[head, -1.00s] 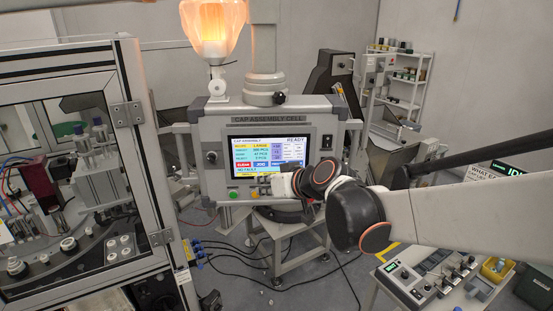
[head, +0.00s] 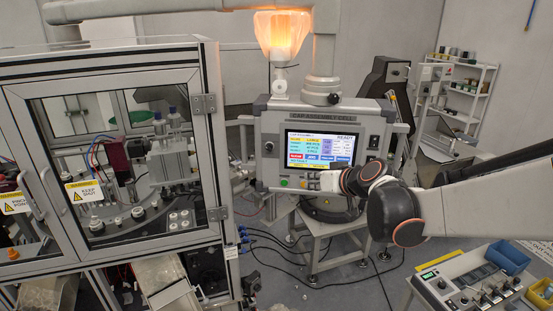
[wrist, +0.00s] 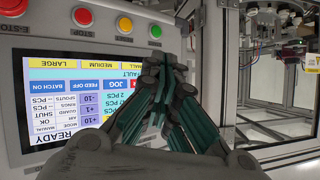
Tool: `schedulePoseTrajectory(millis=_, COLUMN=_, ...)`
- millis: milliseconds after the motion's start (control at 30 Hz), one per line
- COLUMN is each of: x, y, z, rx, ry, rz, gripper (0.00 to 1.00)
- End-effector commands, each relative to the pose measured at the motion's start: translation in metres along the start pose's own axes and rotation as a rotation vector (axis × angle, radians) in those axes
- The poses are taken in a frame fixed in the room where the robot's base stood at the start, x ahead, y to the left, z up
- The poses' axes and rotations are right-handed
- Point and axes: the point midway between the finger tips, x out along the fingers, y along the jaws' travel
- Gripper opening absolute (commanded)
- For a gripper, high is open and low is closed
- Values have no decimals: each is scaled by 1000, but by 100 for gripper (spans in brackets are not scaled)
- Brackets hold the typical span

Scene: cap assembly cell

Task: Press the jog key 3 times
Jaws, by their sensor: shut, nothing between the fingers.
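The operator panel (head: 272,118) has a lit touchscreen with the blue JOG key (head: 312,157) in its lower row, beside a red key (head: 296,156). The JOG key also shows in the upside-down wrist view (wrist: 118,84). My gripper (head: 318,181) is at the screen's lower edge in the head view. In the wrist view my gripper (wrist: 163,66) has its dark fingers together and empty, in front of the panel. The fingers cover part of the screen and most of the red key. I cannot tell whether the fingertips touch the panel.
Red, green and yellow buttons (wrist: 124,25) sit beside the screen, near my fingers. A framed glass machine guard (head: 213,150) stands left of the panel. A bench with a control box (head: 455,285) is at the lower right. Cables lie on the floor.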

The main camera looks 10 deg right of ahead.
Motion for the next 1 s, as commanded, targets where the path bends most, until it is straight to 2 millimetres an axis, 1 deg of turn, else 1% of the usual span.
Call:
schedulePoseTrajectory(millis=33, x=-3, y=6, z=0, rx=5, ry=2, rz=8, gripper=0)
schedulePoseTrajectory(millis=133, x=-5, y=12, z=0, rx=9, ry=4, rz=16, gripper=0)
schedulePoseTrajectory(millis=567, x=-2, y=13, z=-2, rx=9, ry=4, rz=16, gripper=0)
schedulePoseTrajectory(millis=767, x=11, y=23, z=-11, rx=10, ry=3, rz=16, gripper=0)
schedulePoseTrajectory(millis=1000, x=33, y=40, z=-28, rx=9, ry=3, rz=15, gripper=0)
